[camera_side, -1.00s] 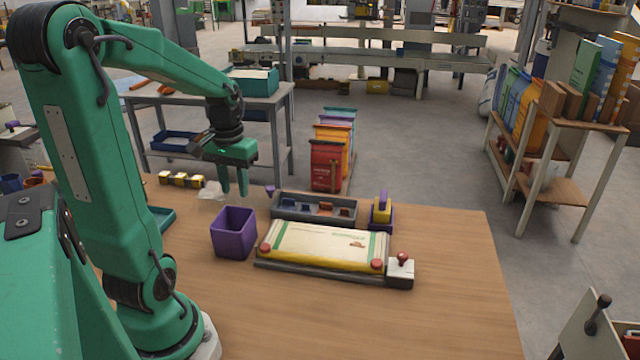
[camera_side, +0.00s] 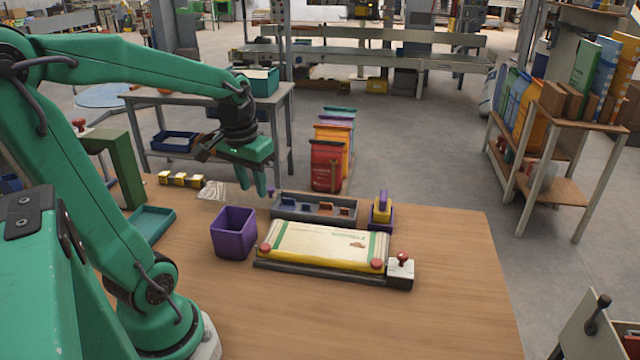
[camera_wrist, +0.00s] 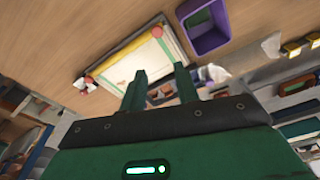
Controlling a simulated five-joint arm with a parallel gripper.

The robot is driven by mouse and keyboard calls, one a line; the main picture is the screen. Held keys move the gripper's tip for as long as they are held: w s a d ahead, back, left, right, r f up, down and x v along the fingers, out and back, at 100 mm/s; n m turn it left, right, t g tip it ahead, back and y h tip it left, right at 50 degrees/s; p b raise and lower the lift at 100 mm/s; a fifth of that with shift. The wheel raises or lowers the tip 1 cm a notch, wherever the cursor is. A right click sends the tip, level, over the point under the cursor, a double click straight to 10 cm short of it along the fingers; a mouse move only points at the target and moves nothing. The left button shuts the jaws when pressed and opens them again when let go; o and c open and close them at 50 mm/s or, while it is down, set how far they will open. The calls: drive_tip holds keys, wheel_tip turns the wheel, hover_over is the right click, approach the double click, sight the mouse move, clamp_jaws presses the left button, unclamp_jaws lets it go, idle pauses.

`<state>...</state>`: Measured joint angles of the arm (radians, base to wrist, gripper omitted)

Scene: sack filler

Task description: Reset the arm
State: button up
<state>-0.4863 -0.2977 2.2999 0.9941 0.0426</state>
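My gripper (camera_side: 254,188) is green and hangs over the back of the wooden table, above and behind the purple bin. Its two fingers point down and stand apart with nothing between them. In the wrist view the fingers (camera_wrist: 160,72) also show a clear gap. A cream and yellow sack with green stripes (camera_side: 322,247) lies flat on a dark base on the table. A white block with a red knob (camera_side: 401,266) sits at its right end. The open purple bin (camera_side: 234,233) stands left of the sack, and also shows in the wrist view (camera_wrist: 205,42).
A grey tray with small compartments (camera_side: 314,208) lies behind the sack. A purple holder with a yellow piece (camera_side: 381,211) stands right of it. A teal tray (camera_side: 151,224) and a green post (camera_side: 125,170) are at left. The table's front right is bare.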

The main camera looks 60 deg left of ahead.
drive_tip(key=s+d+r+m+t, duration=0.1)
drive_tip(key=d+r+m+t, duration=0.1)
drive_tip(key=d, duration=0.4)
drive_tip(key=s+d+r+m+t, duration=0.1)
drive_tip(key=d+r+m+t, duration=0.1)
drive_tip(key=d, duration=0.5)
drive_tip(key=shift+m+h, duration=0.4)
drive_tip(key=shift+m, duration=0.1)
